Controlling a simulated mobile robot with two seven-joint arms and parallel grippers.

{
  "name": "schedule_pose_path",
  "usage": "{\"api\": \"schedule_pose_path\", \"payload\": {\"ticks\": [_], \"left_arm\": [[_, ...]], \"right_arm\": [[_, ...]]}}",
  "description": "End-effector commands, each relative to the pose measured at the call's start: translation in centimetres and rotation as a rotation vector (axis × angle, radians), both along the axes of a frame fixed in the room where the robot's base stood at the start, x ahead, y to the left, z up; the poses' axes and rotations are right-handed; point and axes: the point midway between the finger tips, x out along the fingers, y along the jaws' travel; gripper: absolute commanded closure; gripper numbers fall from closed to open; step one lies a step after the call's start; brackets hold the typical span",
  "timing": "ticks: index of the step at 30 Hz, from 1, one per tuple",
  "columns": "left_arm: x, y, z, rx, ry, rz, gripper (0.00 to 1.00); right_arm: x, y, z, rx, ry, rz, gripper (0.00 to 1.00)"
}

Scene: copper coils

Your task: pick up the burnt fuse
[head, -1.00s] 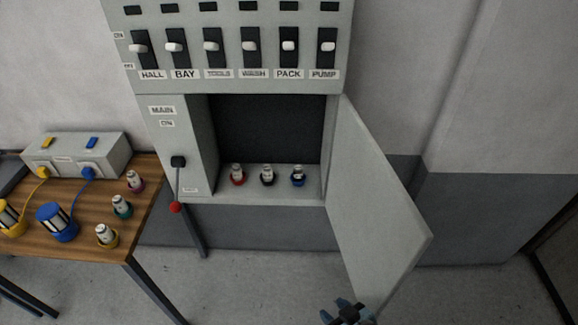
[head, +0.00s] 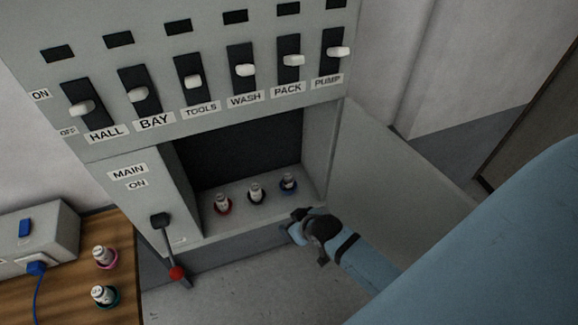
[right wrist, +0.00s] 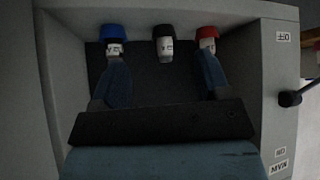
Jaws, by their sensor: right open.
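Three small fuses with white bodies stand in a row on the floor of the cabinet's open compartment. They are a red-based fuse (head: 222,204), a black-based fuse (head: 256,193) and a blue-based fuse (head: 288,184). I cannot tell which one is burnt. My right gripper (head: 300,225) is open and empty at the compartment's front edge, near the blue-based fuse in the head view. In the right wrist view, the black-based fuse (right wrist: 163,44) lies ahead between my fingers, apart from them. The blue-based (right wrist: 113,42) and red-based (right wrist: 207,42) fuses lie beyond the fingertips. My left gripper is out of view.
The open cabinet door (head: 385,170) stands right of the compartment, beside my right arm. A main lever (head: 168,250) with a red knob hangs at left. Labelled switches line the panel above. A wooden table (head: 125,290) at left holds pink-based (head: 103,257) and teal-based (head: 103,295) fuses.

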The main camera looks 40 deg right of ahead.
Motion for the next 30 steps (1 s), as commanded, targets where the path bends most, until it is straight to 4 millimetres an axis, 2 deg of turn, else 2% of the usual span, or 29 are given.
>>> {"api": "schedule_pose_path", "payload": {"ticks": [1,3,6,9,15,20,30], "left_arm": [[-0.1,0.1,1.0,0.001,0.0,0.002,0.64],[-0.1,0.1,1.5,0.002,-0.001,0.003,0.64],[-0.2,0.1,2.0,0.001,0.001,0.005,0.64],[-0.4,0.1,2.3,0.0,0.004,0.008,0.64],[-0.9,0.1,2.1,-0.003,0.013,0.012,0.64],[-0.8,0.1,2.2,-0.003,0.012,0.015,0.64],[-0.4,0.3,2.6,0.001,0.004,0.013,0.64]], "right_arm": [[2.8,-1.7,1.5,-0.008,0.041,-0.039,0.3],[5.5,-3.8,2.6,-0.012,0.116,-0.091,0.3],[8.5,-6.0,4.3,-0.002,0.212,-0.151,0.3],[10.4,-7.4,5.8,0.015,0.284,-0.193,0.3],[11.7,-8.4,6.9,0.034,0.347,-0.223,0.3],[12.1,-8.5,5.7,0.035,0.352,-0.223,0.3],[14.5,-8.8,-0.1,0.033,0.349,-0.222,0.3]]}}
